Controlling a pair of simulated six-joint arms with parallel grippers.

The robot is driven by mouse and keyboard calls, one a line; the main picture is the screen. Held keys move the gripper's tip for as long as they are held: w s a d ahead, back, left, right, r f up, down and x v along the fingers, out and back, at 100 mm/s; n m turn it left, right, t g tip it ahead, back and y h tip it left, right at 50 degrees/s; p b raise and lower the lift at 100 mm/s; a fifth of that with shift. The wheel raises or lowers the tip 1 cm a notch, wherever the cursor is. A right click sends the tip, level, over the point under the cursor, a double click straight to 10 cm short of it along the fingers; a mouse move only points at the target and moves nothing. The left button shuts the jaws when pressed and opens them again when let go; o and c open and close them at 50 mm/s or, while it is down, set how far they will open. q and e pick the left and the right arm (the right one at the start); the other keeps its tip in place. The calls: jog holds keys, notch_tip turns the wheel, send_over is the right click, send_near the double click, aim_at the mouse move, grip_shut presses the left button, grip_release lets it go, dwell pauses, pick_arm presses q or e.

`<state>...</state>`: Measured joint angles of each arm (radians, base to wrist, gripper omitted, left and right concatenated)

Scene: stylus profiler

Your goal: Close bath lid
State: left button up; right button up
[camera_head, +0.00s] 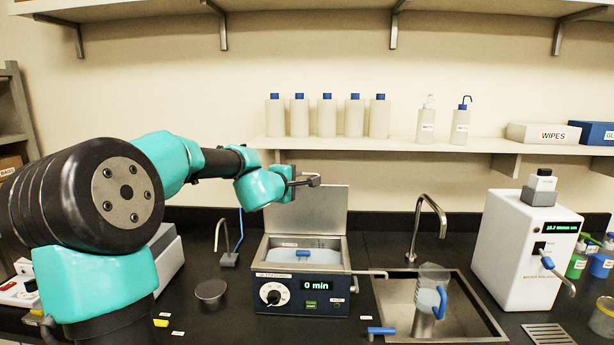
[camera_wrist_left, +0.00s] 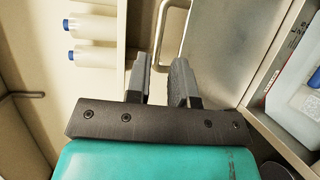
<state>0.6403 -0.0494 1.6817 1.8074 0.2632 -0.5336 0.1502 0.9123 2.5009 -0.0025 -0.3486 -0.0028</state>
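The bath (camera_head: 301,290) stands on the dark bench, with a dial and a display reading "0 min". Its metal lid (camera_head: 328,210) is raised, nearly upright at the rear. My left gripper (camera_head: 306,181) is at the lid's upper left edge. In the left wrist view my left gripper (camera_wrist_left: 161,72) has its fingers apart, with a gap between them. The lid's bent metal handle (camera_wrist_left: 163,30) reaches down to the gap; I cannot tell whether either finger touches it. The lid's face (camera_wrist_left: 222,45) lies to the right there. My right gripper is not in view.
A blue-handled item (camera_head: 303,254) sits inside the bath. A sink (camera_head: 460,322) with a jug (camera_head: 428,297) and a faucet (camera_head: 432,215) is to the right. A shelf (camera_head: 400,145) with several bottles runs behind the bath. A small dark dish (camera_head: 210,290) lies left of it.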

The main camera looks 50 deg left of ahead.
aim_at(306, 175)
pick_arm(q)
jog(key=x, duration=0.8)
jog(key=shift+w, duration=0.25)
grip_shut()
